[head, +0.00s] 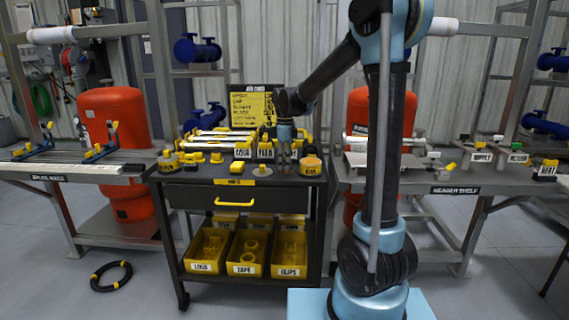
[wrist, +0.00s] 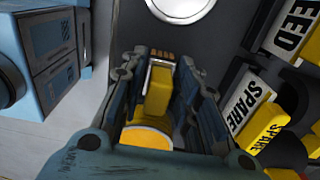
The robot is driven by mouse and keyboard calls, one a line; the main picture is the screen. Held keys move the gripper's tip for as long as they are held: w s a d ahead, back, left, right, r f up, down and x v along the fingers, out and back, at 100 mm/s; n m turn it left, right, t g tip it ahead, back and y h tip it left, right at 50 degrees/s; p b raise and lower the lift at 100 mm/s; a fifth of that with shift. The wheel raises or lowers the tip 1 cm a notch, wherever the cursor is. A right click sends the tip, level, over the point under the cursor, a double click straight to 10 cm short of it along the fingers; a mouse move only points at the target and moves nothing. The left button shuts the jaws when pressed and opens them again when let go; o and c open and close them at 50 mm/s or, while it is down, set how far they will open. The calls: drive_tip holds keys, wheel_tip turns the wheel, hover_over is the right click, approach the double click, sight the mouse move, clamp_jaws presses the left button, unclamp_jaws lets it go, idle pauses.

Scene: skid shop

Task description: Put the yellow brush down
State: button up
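My gripper (head: 284,142) points down over the dark cart (head: 258,202), at the back middle of its top. The wrist view shows the yellow brush (wrist: 158,92) between the two dark fingers of my gripper (wrist: 158,70), with short brown bristles at its far end. The fingers lie along both sides of it and appear shut on it. A round yellow part shows nearer the palm. In the head view the brush is mostly hidden by the fingers, and I cannot tell whether it touches the cart top.
Yellow labelled blocks and a round yellow container (head: 310,165) stand close around my gripper. A yellow SPARE label (wrist: 264,128) is beside it in the wrist view. Yellow bins (head: 249,270) fill the lower shelf. A side bench (head: 70,170) stands left and the reagent shelf (head: 455,189) right.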

drive_tip(key=shift+o, duration=0.5)
drive_tip(key=shift+r, duration=0.15)
wheel_tip(320, 180, up, 12)
drive_tip(key=shift+f, duration=0.25)
drive_tip(key=s+d+f+n+t, duration=0.1)
drive_tip(key=s+d+f+n, duration=0.2)
drive_tip(key=s+d+n, duration=0.35)
drive_tip(key=s+d+f+n, duration=0.3)
drive_tip(key=s+d, duration=0.6)
drive_tip(key=s, duration=0.1)
drive_tip(key=s+d+f+n, duration=0.3)
drive_tip(key=s+f+n, duration=0.1)
drive_tip(key=s+f, duration=0.3)
drive_tip(key=s+d+f+n+t, duration=0.1)
drive_tip(key=s+d+f+n, duration=0.2)
drive_tip(key=s+f+n, duration=0.2)
drive_tip(key=s+f, duration=0.2)
drive_tip(key=s, duration=0.1)
drive_tip(key=shift+s+d+f, duration=0.15)
drive_tip(key=shift+d+f, duration=0.05)
drive_tip(key=shift+f, duration=0.2)
